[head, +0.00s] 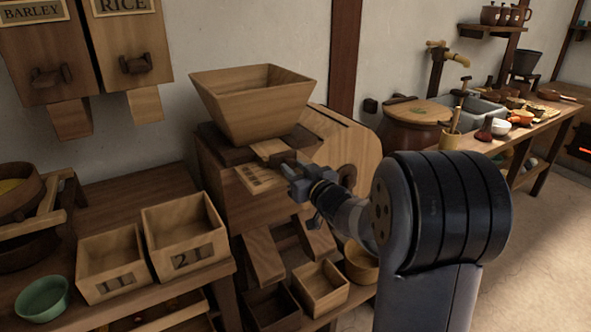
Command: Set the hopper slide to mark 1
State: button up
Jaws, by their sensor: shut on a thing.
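The wooden hopper (250,105) is a wide, open-topped funnel on the mill's wooden body (225,175). Below its front is the hopper slide (268,150), a pale wooden tongue sticking out toward me. Under the slide is a pale board (258,180) with small dark marks, too small to read. My gripper (291,171) is at the slide's outer end and is shut on it. My jaws hide that end and part of the marked board, so I cannot tell at which mark the slide stands.
BARLEY (35,50) and RICE (125,40) bins hang above. Open wooden boxes (320,288) sit under the mill. A lidded tub (412,125) stands behind my arm.

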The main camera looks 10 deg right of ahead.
grip_shut()
jog(key=shift+v, duration=1.3)
jog(key=o, duration=0.8)
grip_release()
jog(key=shift+c, duration=0.2)
jog(key=p+v, duration=0.1)
jog(key=v, duration=0.9)
jog(key=shift+s+p, duration=0.3)
jog(key=shift+s, duration=0.05)
